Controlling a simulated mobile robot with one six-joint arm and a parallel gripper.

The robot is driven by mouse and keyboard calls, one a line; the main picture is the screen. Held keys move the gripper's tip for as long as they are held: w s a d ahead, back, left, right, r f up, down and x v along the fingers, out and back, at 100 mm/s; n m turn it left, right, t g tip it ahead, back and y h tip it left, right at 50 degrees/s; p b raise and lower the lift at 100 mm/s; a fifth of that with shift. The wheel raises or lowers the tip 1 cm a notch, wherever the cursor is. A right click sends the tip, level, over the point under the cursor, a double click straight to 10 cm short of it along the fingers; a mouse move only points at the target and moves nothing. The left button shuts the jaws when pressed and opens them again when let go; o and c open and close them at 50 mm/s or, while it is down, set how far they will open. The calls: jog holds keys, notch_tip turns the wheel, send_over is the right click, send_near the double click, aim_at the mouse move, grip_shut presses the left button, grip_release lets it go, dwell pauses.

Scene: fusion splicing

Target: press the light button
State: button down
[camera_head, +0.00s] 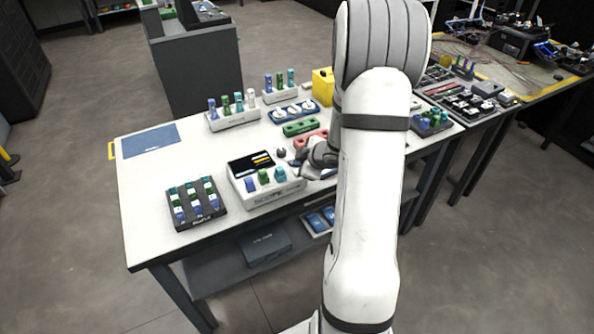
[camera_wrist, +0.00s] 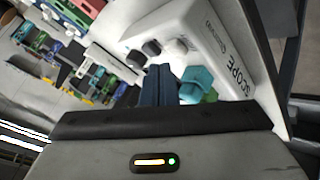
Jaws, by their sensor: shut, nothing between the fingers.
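The white scope device (camera_head: 278,193) stands on the white table, with a dark screen and blue, green and teal pieces along its front. In the wrist view the white scope body (camera_wrist: 215,38) carries two dark round buttons (camera_wrist: 151,47) and a white round one (camera_wrist: 178,46). I cannot tell which is the light button. My gripper (camera_wrist: 159,68) is shut and empty, its dark blue fingertips close to these buttons. Contact cannot be made out. Beside the fingers is a teal piece (camera_wrist: 197,80). In the head view my gripper (camera_head: 300,164) is at the scope's right end, partly hidden by my arm.
A dark rack of small coloured pieces (camera_head: 197,221) stands left of the scope. White holders with coloured pieces (camera_head: 234,121), a green block (camera_head: 299,128) and a yellow box (camera_head: 322,88) stand behind it. A blue mat (camera_head: 150,140) lies at the far left; the table there is mostly clear.

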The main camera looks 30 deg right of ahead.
jog(key=shift+f, duration=0.15)
dwell(0.4)
jog(key=shift+f+b, duration=0.3)
jog(key=shift+f, duration=0.05)
jog(key=shift+f+b, duration=0.3)
jog(key=shift+f, duration=0.05)
dwell(0.5)
jog(key=shift+r, duration=0.1)
jog(key=shift+r+p, duration=0.75)
jog(key=shift+p, duration=0.15)
notch_tip(320, 180, up, 6)
jog(key=p, duration=0.6)
